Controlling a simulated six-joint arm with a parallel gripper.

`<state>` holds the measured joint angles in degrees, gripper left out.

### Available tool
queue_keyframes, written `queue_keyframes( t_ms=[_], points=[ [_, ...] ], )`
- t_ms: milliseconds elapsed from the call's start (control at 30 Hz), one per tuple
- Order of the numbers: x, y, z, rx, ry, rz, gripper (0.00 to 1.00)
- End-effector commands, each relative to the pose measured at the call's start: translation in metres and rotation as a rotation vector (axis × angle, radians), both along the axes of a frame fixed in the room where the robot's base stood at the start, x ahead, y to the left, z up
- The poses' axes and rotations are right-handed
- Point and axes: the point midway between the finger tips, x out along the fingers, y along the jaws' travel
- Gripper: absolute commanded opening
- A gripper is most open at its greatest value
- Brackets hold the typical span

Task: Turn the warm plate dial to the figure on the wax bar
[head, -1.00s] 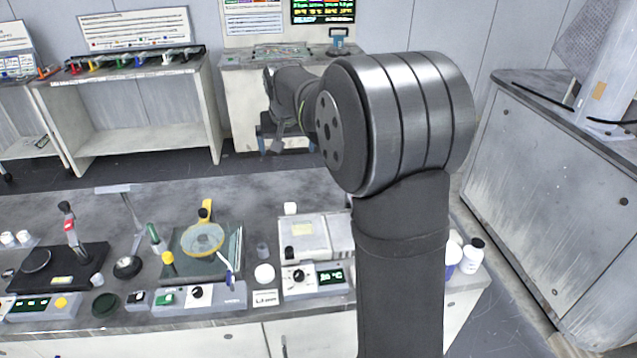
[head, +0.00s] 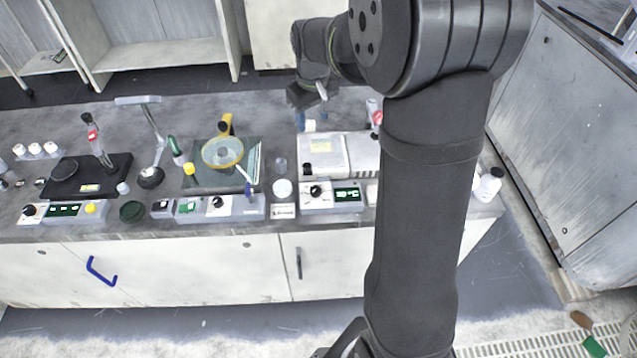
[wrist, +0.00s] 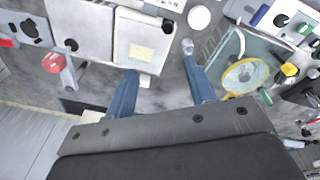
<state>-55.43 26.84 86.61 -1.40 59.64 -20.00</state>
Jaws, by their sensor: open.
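The warm plate (head: 345,160) appears to be the pale box on the bench, seen also in the wrist view (wrist: 120,42). Its front control unit has a black dial (head: 316,191) on a white face and a green display (head: 347,194); I cannot read the setting. A pale yellow marked piece (head: 323,143) is on the box top, also in the wrist view (wrist: 141,52). I cannot tell whether it is the wax bar or a label, nor read a figure. My gripper (wrist: 161,66) is open and empty, its blue fingers near the box's rear edge, away from the dial.
A white disc (head: 282,188) and a clear vial (head: 281,165) stand left of the plate. Further left are a yellow-rimmed round piece (head: 222,152) on a glass sheet and a black plate (head: 90,175). A red-topped item (wrist: 53,64) stands beside the box.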

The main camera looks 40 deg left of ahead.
Motion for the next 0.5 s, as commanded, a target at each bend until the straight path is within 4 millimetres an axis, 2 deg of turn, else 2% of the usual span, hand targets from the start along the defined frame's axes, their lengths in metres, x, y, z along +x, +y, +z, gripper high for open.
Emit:
queue_keyframes(
  t_ms=[100,200,367,500],
  points=[
    [-0.021,-0.022,-0.022,-0.06,0.043,0.137,0.5],
    [-0.03,-0.033,-0.032,-0.087,0.065,0.21,0.5],
    [-0.035,-0.038,-0.044,-0.101,0.077,0.247,0.5],
    [-0.035,-0.038,-0.063,-0.102,0.078,0.246,0.5]
  ],
)
